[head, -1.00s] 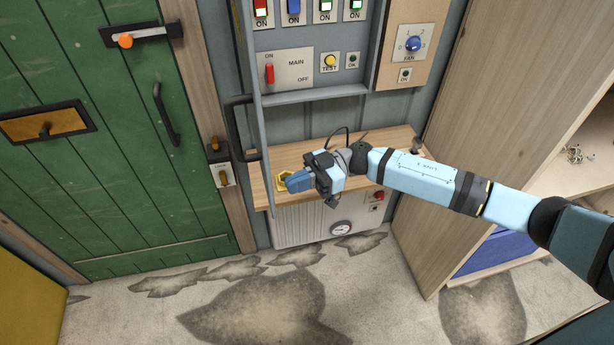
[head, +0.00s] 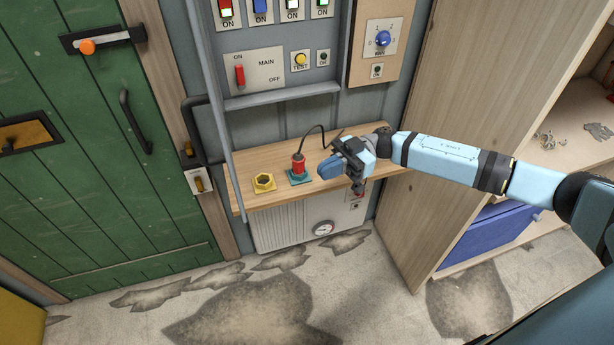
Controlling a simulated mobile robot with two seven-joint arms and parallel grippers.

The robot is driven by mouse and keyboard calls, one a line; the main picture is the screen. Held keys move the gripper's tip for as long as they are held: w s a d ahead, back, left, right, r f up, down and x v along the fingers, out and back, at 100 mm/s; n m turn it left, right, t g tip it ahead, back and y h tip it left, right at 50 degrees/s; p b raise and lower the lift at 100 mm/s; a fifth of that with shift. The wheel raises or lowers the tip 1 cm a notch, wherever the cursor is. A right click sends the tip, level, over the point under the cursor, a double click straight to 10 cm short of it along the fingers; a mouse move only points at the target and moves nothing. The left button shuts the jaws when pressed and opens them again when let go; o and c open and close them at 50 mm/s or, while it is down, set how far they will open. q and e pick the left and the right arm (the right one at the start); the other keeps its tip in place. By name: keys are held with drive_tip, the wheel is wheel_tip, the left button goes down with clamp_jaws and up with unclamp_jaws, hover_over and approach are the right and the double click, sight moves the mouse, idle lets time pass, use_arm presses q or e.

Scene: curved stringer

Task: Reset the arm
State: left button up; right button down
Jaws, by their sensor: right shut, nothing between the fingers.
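My right arm reaches in from the right edge in the head view. My right gripper (head: 330,168) is shut and empty, with its blue fingers pointing left above the wooden shelf (head: 240,198). A red plug-like piece (head: 298,165) with a black cable stands upright on a teal base (head: 300,177) just left of the fingertips; the gripper appears apart from it. A yellow hexagonal ring (head: 263,183) lies on the shelf farther left. My left gripper is not in view.
A switch panel (head: 253,72) with a red main lever (head: 239,76) is above the shelf. A white heater (head: 275,232) with a gauge is below. A green door (head: 90,160) is left, and an open wooden cabinet (head: 440,120) with a blue drawer (head: 492,235) is right.

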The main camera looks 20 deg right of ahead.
drive_tip(key=s+a+f+m+t+h+p, duration=0.1)
drive_tip(key=s+a+f+m+t, duration=0.15)
drive_tip(key=a+m+t, duration=0.4)
drive_tip(key=s+a+f+m+t+h+p, duration=0.1)
drive_tip(key=a+f+m+t, duration=0.25)
drive_tip(key=t, duration=0.65)
drive_tip(key=s+d+f+m+g+h, duration=0.1)
drive_tip(key=s+d+f+m+h, duration=0.1)
drive_tip(key=s+f+h, duration=0.4)
drive_tip(key=s+d+f+m+g+h+p, duration=0.1)
drive_tip(key=s+f+m+h, duration=0.3)
drive_tip(key=s, duration=0.6)
wheel_tip(320, 180, down, 3)
drive_tip(key=d+g+h, duration=0.1)
drive_tip(key=h, duration=0.1)
drive_tip(key=shift+d+m+h, duration=0.25)
drive_tip(key=shift+m+h, duration=0.05)
